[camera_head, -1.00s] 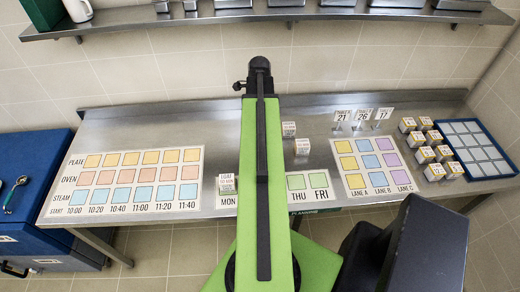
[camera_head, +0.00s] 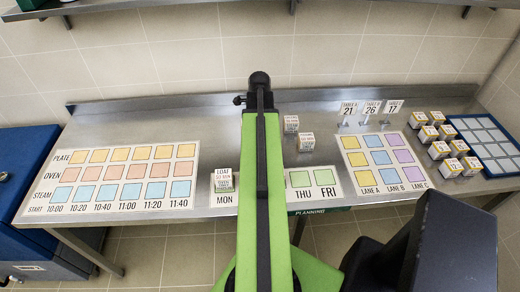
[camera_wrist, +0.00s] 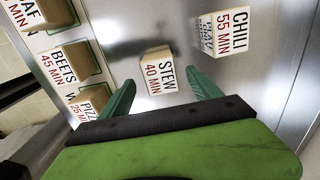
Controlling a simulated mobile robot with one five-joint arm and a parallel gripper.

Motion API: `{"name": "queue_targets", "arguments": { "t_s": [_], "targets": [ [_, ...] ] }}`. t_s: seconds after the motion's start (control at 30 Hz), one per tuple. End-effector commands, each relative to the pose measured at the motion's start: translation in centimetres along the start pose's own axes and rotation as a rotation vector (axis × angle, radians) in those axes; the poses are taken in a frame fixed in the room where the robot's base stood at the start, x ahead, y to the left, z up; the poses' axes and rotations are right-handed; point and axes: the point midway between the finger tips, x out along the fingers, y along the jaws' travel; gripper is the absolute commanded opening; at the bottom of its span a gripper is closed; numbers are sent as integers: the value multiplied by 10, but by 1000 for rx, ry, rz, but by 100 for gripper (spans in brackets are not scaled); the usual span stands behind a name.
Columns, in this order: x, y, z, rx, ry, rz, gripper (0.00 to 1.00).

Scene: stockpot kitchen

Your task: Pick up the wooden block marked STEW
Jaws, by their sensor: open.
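The wooden block marked STEW (camera_wrist: 158,72), with a white label reading 40 MIN, stands on the steel counter in the wrist view. My gripper (camera_wrist: 163,84) is open and empty, its two green fingers pointing toward the block, one on either side in the picture. Whether the fingertips are level with the block is unclear. In the head view the STEW block appears to be the nearer of two small loose blocks (camera_head: 306,143), right of my arm; its label is too small to read. My gripper's fingers are hidden there.
A CHILI block (camera_wrist: 226,35) stands close by, up and right of STEW. BEETS (camera_wrist: 76,64), PIZZA (camera_wrist: 92,100) and LOAF (camera_wrist: 42,12) blocks are at left. Number signs (camera_head: 370,109), a lane sheet (camera_head: 381,162), several blocks and a blue tray (camera_head: 484,145) lie farther right.

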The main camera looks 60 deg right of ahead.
Motion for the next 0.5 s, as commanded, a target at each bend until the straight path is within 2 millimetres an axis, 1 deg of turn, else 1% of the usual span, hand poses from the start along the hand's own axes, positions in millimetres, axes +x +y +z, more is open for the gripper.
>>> {"name": "queue_targets", "arguments": {
  "t_s": [0.03,0.2,0.27,0.33,0.5],
  "targets": [
    [10,0,-1,0,0,0,73],
    [40,1,-3,0,0,0,73],
    [49,1,-3,0,0,0,73],
    [52,1,-3,0,0,0,73],
    [48,1,-4,1,0,0,73]
  ]
}}
